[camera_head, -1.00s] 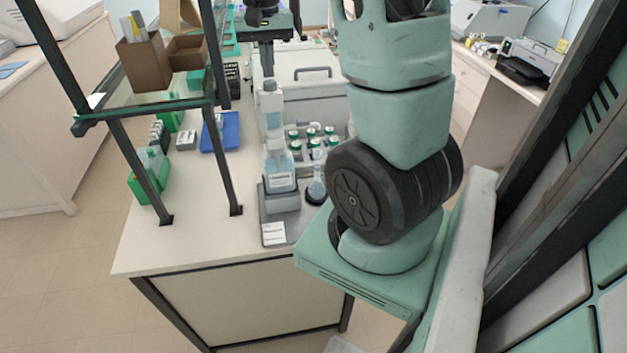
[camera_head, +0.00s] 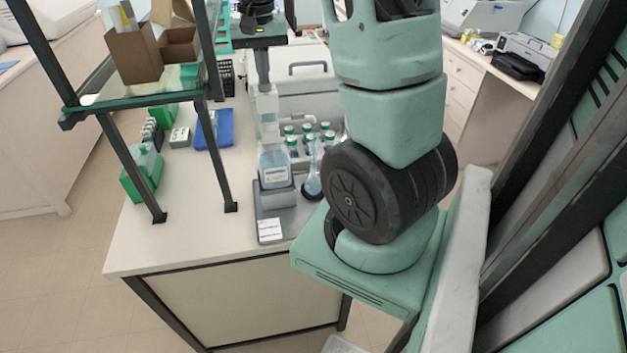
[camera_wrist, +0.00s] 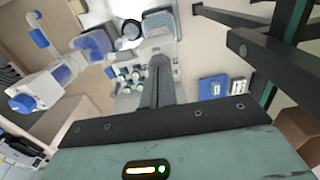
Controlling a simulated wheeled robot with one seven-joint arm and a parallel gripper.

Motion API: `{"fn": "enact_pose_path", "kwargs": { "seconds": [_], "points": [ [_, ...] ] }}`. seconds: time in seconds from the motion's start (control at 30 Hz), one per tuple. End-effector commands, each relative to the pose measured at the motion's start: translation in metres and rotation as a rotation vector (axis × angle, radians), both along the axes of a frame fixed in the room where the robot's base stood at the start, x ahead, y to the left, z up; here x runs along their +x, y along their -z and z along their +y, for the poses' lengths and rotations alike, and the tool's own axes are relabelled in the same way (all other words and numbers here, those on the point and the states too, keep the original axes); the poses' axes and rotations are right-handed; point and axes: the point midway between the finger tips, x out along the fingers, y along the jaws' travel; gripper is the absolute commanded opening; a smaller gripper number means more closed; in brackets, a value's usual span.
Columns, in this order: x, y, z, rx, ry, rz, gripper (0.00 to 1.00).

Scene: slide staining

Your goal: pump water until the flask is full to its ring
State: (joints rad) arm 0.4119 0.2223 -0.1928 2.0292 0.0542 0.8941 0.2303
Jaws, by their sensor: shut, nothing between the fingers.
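A pump bottle (camera_head: 274,170) with pale blue liquid and a white label stands on a grey stand on the bench. Its clear-white pump head (camera_head: 267,103) points up. The flask (camera_head: 312,182) stands just right of it, with blue liquid low inside; its ring is too small to make out. My gripper (camera_head: 264,82) is shut and points down, its tip at the top of the pump head and seemingly touching it. In the wrist view my shut fingers (camera_wrist: 160,62) reach toward the bottle, and the flask (camera_wrist: 132,29) shows beside them, partly unclear.
A rack of green-capped bottles (camera_head: 308,134) stands close behind the flask. A glass shelf on dark posts (camera_head: 222,160) stands left of the bottle, with a blue tray (camera_head: 226,128) behind. The bench front (camera_head: 180,245) is clear.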

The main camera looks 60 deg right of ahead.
Motion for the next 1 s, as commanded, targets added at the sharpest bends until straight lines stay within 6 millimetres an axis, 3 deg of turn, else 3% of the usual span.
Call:
{"fn": "enact_pose_path", "kwargs": {
  "seconds": [0.57,1.0],
  "points": [
    [-0.001,0.022,0.001,0.002,0.0,0.003,0.0],
    [-0.001,0.023,0.001,0.002,0.0,0.004,0.0]
  ]
}}
